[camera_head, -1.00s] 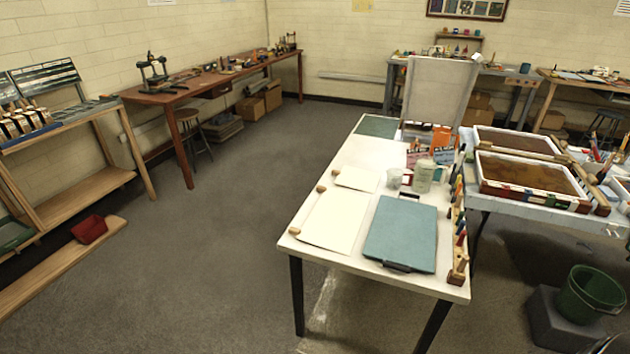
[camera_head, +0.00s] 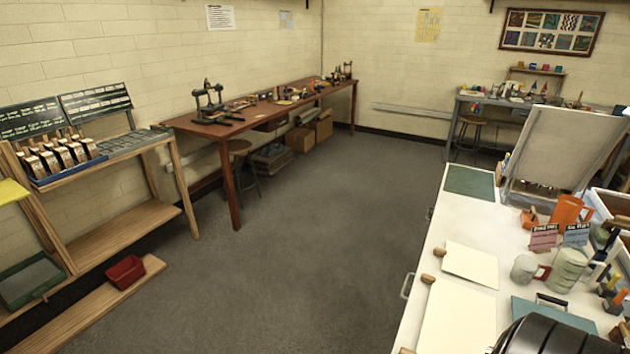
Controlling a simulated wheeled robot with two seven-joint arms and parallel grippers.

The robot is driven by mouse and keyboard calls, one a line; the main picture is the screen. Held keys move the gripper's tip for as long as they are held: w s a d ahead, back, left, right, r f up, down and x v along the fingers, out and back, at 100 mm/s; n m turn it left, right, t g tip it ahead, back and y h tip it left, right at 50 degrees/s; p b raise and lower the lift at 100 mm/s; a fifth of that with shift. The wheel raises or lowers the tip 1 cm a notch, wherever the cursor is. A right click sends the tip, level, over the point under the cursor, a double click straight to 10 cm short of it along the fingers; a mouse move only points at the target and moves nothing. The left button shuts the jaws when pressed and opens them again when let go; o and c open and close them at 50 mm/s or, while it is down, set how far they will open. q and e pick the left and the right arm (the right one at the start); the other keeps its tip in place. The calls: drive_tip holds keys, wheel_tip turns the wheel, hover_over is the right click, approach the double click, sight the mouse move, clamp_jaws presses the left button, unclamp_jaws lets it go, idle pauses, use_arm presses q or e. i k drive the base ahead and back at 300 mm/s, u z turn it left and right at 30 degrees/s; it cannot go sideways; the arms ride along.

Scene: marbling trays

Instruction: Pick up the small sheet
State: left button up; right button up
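The small sheet (camera_head: 470,265) is a cream rectangle lying flat on the white table (camera_head: 465,213) at the right. A wooden knob-like piece (camera_head: 440,252) sits at its far left corner. A larger cream sheet (camera_head: 457,318) lies just nearer, with its near end cut off by the frame.
A teal board (camera_head: 553,312) lies right of the large sheet, partly covered by a dark ribbed shape at the bottom edge. Open grey floor (camera_head: 300,260) lies left of the table.

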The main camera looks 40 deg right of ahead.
sight(475, 266)
drive_tip(key=z, duration=0.05)
drive_tip(key=i, duration=1.45)
drive_tip(key=z, duration=0.75)
drive_tip(key=i, duration=0.8)
drive_tip(key=z, duration=0.9)
